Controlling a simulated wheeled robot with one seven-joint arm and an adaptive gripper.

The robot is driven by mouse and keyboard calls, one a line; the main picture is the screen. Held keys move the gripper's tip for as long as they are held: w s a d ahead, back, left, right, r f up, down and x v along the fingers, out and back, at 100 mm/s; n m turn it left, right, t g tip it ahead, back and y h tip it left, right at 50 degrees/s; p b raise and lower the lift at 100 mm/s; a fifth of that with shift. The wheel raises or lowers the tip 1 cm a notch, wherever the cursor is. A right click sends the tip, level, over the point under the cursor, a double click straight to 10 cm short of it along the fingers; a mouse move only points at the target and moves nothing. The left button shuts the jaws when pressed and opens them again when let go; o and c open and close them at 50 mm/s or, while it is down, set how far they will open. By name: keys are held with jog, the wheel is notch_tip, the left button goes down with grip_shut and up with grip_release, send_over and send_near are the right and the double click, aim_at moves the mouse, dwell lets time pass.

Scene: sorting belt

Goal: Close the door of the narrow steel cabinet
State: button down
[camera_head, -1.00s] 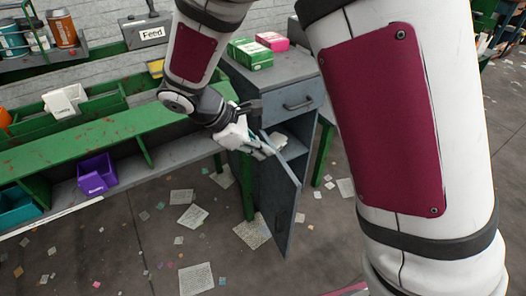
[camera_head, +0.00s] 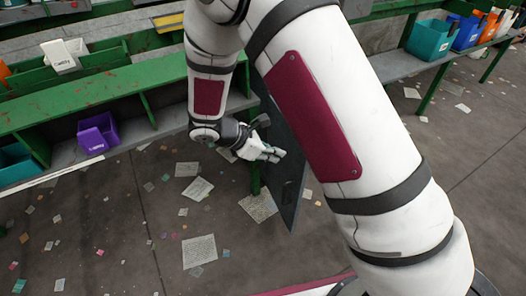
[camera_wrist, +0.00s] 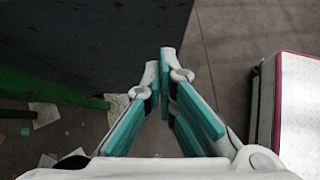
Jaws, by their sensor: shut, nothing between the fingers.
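The narrow steel cabinet's dark grey door (camera_head: 288,196) stands out from the cabinet in the head view, its lower corner toward me. My upper arm hides the cabinet body, so I cannot tell how wide the opening is. My gripper (camera_head: 279,155) is shut and empty, in front of the door's left-hand side in the picture. Whether it touches the door is unclear. In the wrist view, the teal-padded fingers (camera_wrist: 162,62) meet near their tips. A dark flat panel (camera_wrist: 85,40), likely the door, fills the upper left, beside the fingertips.
A green bench (camera_head: 100,108) with a purple bin (camera_head: 98,135) stands to the left, its green leg (camera_head: 255,180) close to the gripper. Papers (camera_head: 199,250) litter the open floor in front. Teal and blue bins (camera_head: 430,38) sit on a shelf at the upper right.

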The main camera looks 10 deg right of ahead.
jog(key=shift+w+d+f+b, duration=0.1)
jog(key=shift+w+d+b, duration=0.1)
jog(key=shift+d, duration=0.6)
jog(key=shift+w+d+f+b, duration=0.15)
jog(key=shift+d+b, duration=0.1)
jog(key=shift+d, duration=0.55)
jog(key=shift+w+d+f+b, duration=0.1)
jog(key=shift+d+b, duration=0.1)
jog(key=shift+d, duration=0.6)
jog(key=shift+d, duration=0.15)
